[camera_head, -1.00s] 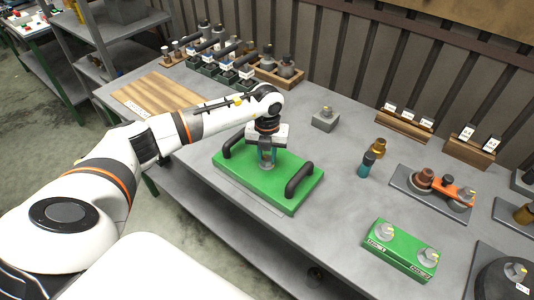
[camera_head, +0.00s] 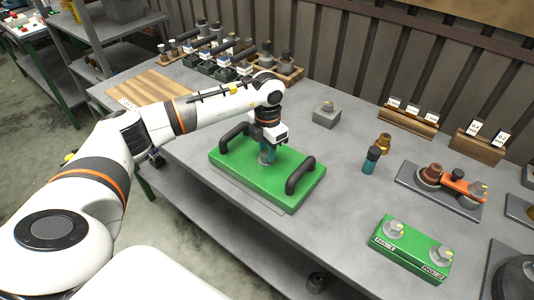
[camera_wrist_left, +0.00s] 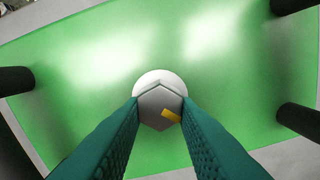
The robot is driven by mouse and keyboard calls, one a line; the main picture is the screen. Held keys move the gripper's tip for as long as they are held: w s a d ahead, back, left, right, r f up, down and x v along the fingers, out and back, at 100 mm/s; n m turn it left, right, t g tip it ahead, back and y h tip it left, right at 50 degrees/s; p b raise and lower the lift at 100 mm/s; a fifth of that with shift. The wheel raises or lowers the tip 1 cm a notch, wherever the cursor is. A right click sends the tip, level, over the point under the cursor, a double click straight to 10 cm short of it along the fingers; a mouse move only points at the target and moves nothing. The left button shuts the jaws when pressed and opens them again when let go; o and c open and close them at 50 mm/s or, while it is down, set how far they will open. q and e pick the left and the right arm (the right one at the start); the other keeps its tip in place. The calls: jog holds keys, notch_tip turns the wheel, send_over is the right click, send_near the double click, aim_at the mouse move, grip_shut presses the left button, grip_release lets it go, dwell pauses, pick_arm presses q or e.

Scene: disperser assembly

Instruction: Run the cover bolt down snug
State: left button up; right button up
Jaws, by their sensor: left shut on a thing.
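The green cover (camera_head: 238,170), a plate with two black handles, lies on the table in front of my left arm. In the left wrist view, the bolt (camera_wrist_left: 157,106) has a grey hex head with a yellow mark. It sits over a pale round collar (camera_wrist_left: 158,77) near the middle of the cover. My left gripper (camera_head: 266,157) points down at the cover, and its teal fingers (camera_wrist_left: 160,118) are shut on opposite sides of the bolt head. The bolt's shank and thread are hidden. My right gripper is not in view.
A teal-and-black tool (camera_head: 371,160) stands upright right of the cover. A small green block with two bolts (camera_head: 411,250) lies nearer the front right. A grey block (camera_head: 327,116) stands behind the cover. Bare table separates these.

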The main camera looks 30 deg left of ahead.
pick_arm(q)
jog(key=m+b, duration=0.3)
jog(key=m, duration=0.2)
jog(key=shift+d+m, duration=0.1)
jog(key=shift+m, duration=0.2)
jog(key=m+b, duration=0.2)
jog(key=m, duration=0.2)
jog(key=shift+s+m, duration=0.15)
jog(key=shift+m, duration=0.25)
jog(key=shift+r+m, duration=0.1)
jog(key=shift+m, duration=0.2)
jog(key=o, duration=1)
notch_tip(320, 180, up, 12)
jog(key=b, duration=0.1)
jog(key=shift+s, duration=0.1)
